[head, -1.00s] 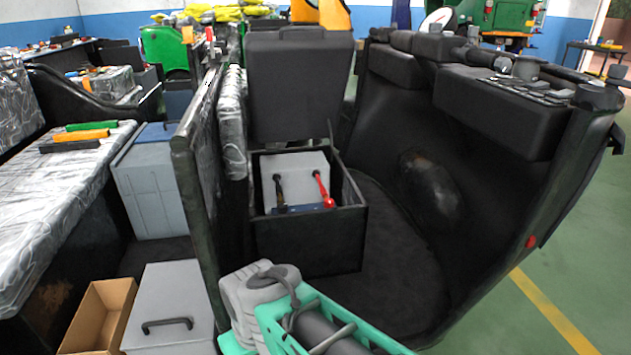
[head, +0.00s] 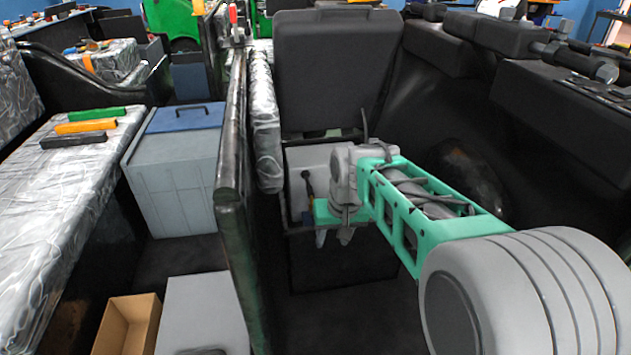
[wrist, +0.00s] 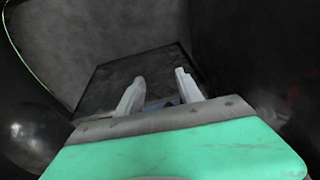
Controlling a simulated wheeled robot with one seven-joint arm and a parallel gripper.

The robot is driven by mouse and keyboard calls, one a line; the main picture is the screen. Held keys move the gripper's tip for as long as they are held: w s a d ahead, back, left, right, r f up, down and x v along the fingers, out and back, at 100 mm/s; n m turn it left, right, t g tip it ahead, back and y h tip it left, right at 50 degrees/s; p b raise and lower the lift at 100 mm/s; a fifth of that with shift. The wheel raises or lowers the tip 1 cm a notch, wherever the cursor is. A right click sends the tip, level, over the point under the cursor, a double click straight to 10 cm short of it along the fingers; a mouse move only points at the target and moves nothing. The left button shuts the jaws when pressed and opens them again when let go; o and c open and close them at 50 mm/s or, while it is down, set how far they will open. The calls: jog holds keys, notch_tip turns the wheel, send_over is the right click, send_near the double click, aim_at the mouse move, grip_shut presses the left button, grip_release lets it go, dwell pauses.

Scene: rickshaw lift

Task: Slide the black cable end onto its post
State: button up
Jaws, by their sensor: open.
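The black cable end (head: 307,180) shows at the left inside the open dark box (head: 345,265), against a pale grey battery (head: 303,158). Its post cannot be made out, so I cannot tell whether the cable is on it. The red cable is hidden behind my arm. My gripper (head: 333,237) is open, with its fingers pointing down in front of the box's upper front edge and to the right of the black cable. In the wrist view, my gripper (wrist: 160,86) has nothing between its spread fingers, and a dark box face lies beyond.
The box's tall black lid (head: 335,68) stands open behind it. A dark panel (head: 232,180) rises close on the left. The dark curved vehicle body (head: 440,85) encloses the right. A grey-blue box (head: 175,180) and cardboard box (head: 128,325) stand left of the panel.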

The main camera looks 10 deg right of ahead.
jog(key=shift+t, duration=0.3)
jog(key=w+p, duration=0.1)
jog(key=w, duration=0.3)
jog(key=w+r+p, duration=0.1)
jog(key=w, duration=0.3)
jog(key=w+r+p, duration=0.1)
jog(key=w, duration=0.3)
jog(key=shift+d, duration=0.35)
jog(key=w+f+y+p, duration=0.1)
jog(key=w+f+p, duration=0.15)
jog(key=w, duration=0.65)
jog(key=t+p, duration=0.1)
jog(key=p, duration=0.1)
send_near(312, 192)
jog(key=b+x, duration=0.1)
jog(key=x, duration=0.6)
jog(key=shift+a+f, duration=0.1)
jog(key=shift+f, duration=0.25)
jog(key=shift+w+a+f+b, duration=0.1)
jog(key=shift+w+f+b, duration=0.2)
jog(key=shift+f, duration=0.2)
jog(key=shift+c, duration=0.2)
jog(key=shift+s, duration=0.1)
grip_shut()
